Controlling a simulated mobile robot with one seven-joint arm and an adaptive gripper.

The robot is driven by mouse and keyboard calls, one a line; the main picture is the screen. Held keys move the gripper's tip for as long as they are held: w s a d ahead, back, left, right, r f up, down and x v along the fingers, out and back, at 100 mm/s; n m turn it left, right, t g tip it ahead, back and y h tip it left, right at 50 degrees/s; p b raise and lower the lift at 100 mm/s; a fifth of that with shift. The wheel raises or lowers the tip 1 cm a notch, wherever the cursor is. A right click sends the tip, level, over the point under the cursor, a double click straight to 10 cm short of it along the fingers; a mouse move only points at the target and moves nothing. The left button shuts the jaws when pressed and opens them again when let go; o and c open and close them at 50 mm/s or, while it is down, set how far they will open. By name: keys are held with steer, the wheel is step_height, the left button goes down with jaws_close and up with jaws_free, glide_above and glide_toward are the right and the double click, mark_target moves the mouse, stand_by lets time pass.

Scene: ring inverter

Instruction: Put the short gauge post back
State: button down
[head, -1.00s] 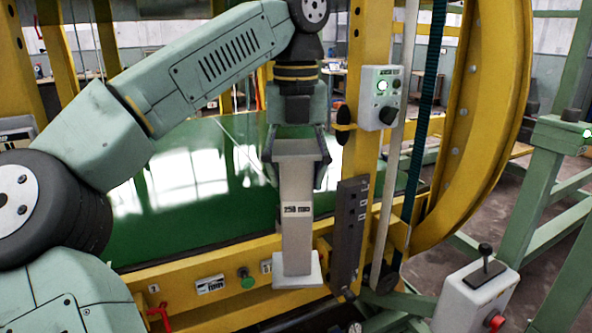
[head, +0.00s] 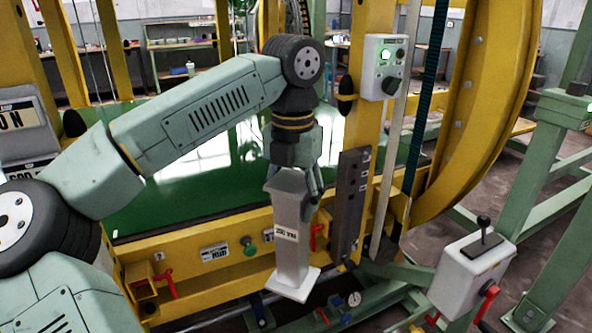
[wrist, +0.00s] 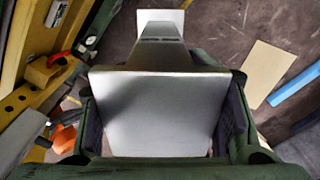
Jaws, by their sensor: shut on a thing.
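The grey gauge post (head: 290,250) has a square head, a label too blurred to read surely and a pale foot plate. It hangs from my gripper (head: 293,178), slightly tilted in the head view, in front of the yellow frame rail. My gripper is shut on its head. In the wrist view the post's broad top (wrist: 155,112) fills the middle between the two fingers of my gripper (wrist: 160,130), and its foot shows beyond, over the floor. The foot looks clear of any surface. I cannot tell where the post's own stand is.
A dark upright plate (head: 350,195) stands just right of the post. The yellow rail (head: 215,240) behind carries a green button (head: 249,246) and red handles (head: 166,282). A grey lever box (head: 473,272) is at lower right. Green beams run below.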

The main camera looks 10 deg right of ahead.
steer(key=a+f+m, duration=0.2)
steer(key=f+m, duration=1.2)
steer(key=f, duration=1.4)
steer(key=a+f+m, duration=0.3)
steer(key=f+m, duration=1.1)
steer(key=f, duration=1.4)
steer(key=shift+f, duration=0.4)
steer(key=shift+s+d, duration=0.1)
steer(key=shift+d, duration=0.1)
steer(key=shift+a, duration=0.1)
